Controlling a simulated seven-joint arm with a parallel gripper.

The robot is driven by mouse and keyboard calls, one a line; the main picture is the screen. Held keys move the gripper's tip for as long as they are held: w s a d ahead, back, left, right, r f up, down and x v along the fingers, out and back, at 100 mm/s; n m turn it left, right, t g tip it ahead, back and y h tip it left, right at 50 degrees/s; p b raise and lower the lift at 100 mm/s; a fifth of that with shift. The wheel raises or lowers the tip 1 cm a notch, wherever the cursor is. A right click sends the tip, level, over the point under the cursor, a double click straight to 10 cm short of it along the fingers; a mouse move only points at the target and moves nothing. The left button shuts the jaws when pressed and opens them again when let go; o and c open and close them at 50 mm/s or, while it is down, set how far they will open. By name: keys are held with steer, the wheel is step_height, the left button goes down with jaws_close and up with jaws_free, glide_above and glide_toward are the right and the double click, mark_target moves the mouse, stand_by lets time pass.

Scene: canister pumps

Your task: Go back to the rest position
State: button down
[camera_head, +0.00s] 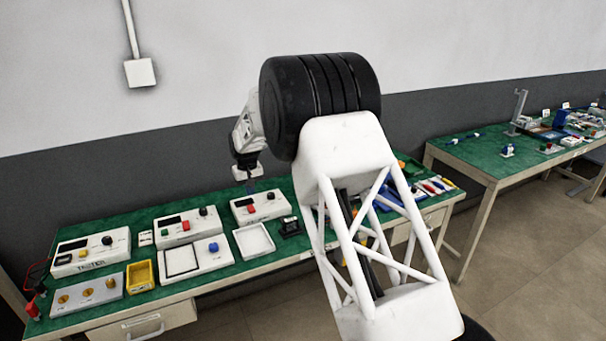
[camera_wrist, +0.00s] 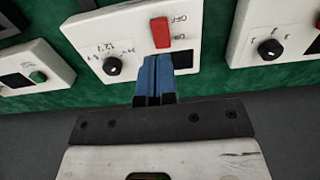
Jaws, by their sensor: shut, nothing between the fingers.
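My gripper (camera_head: 250,187) hangs over the back part of the green table, above a white control box (camera_head: 258,208) with a red switch and a black knob. In the wrist view my gripper's blue fingers (camera_wrist: 155,80) are together with nothing between them. Their tips are close to the red switch (camera_wrist: 160,32) in that view, and I cannot tell whether they touch it. The black knob (camera_wrist: 112,65) is to the left of the fingers there. My arm hides part of the table to the right of the box.
More white boxes (camera_head: 187,227) stand along the green table (camera_head: 215,277). A yellow bin (camera_head: 140,276), a white tray (camera_head: 254,241) and a small black device (camera_head: 290,226) lie in front. A second green table (camera_head: 480,153) with tools stands at the right. The wall rises close behind.

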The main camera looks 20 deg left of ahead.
steer(key=s+d+r+m, duration=0.1)
steer(key=d+r, duration=0.6)
steer(key=d, duration=0.4)
steer(key=s+d+r+m, duration=0.1)
steer(key=d+r, duration=0.6)
steer(key=d, duration=0.3)
steer(key=s+d+r+m, duration=0.1)
steer(key=s+d+r, duration=0.2)
steer(key=d, duration=0.4)
steer(key=s+d+r+m+t, duration=0.1)
steer(key=s+d+r, duration=0.25)
steer(key=d, duration=0.35)
steer(key=s+d+r, duration=0.3)
steer(key=d+r, duration=0.1)
steer(key=d, duration=0.3)
steer(key=s+d+r+m+t, duration=0.1)
steer(key=s+d+r+m, duration=0.15)
steer(key=s+d, duration=1.45)
steer(key=s+d+f+m, duration=0.1)
steer(key=s+d+f, duration=0.1)
steer(key=s, duration=0.4)
steer(key=s+d+f, duration=0.2)
steer(key=s+d, duration=0.2)
steer(key=s, duration=0.3)
steer(key=s+d+f+m, duration=0.1)
steer(key=s+d, duration=0.3)
steer(key=s, duration=0.3)
steer(key=shift+f+m+t, duration=0.3)
steer(key=shift+f+m, duration=0.05)
steer(key=shift+f, duration=0.05)
